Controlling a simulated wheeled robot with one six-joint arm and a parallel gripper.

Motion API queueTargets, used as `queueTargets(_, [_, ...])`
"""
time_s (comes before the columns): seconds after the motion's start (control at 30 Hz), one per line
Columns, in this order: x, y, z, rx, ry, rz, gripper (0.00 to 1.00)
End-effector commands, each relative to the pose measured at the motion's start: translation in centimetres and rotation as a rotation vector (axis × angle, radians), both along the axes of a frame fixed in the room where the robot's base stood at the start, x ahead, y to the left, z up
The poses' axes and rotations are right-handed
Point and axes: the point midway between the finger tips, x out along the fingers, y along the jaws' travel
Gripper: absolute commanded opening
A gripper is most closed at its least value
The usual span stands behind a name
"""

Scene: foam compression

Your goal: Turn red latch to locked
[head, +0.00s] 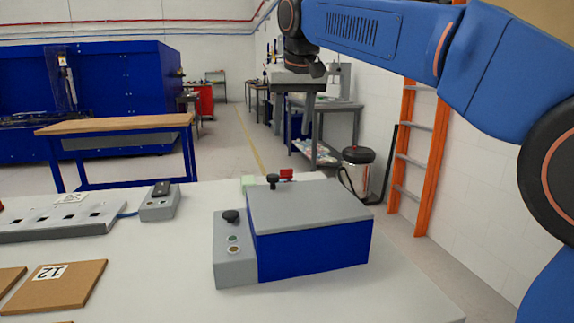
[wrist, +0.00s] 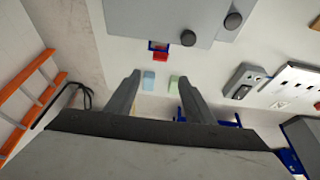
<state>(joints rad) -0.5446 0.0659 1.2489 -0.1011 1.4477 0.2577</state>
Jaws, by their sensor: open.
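The red latch (head: 286,174) shows just behind the far edge of the blue box with a grey lid (head: 310,210). In the wrist view the latch (wrist: 160,56) sits at the edge of the grey lid (wrist: 155,15), next to a small blue part. My gripper (head: 298,112) is raised above and beyond the box. In the wrist view its two fingers (wrist: 157,75) are spread with nothing between them. The latch appears ahead of the fingertips, apart from them. I cannot tell which position the latch is in.
A black knob (head: 272,181) stands at the lid's back edge, and another (head: 231,216) on the grey side panel. Blue (wrist: 148,80) and green (wrist: 174,84) blocks lie beyond the box. A grey socket unit (head: 60,217) and brown tiles (head: 62,284) lie left.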

Motion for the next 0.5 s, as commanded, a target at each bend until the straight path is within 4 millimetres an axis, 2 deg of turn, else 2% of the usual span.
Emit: queueTargets(0.5, [3.4,0.9,-8.6,-0.001,0.002,0.0,0.48])
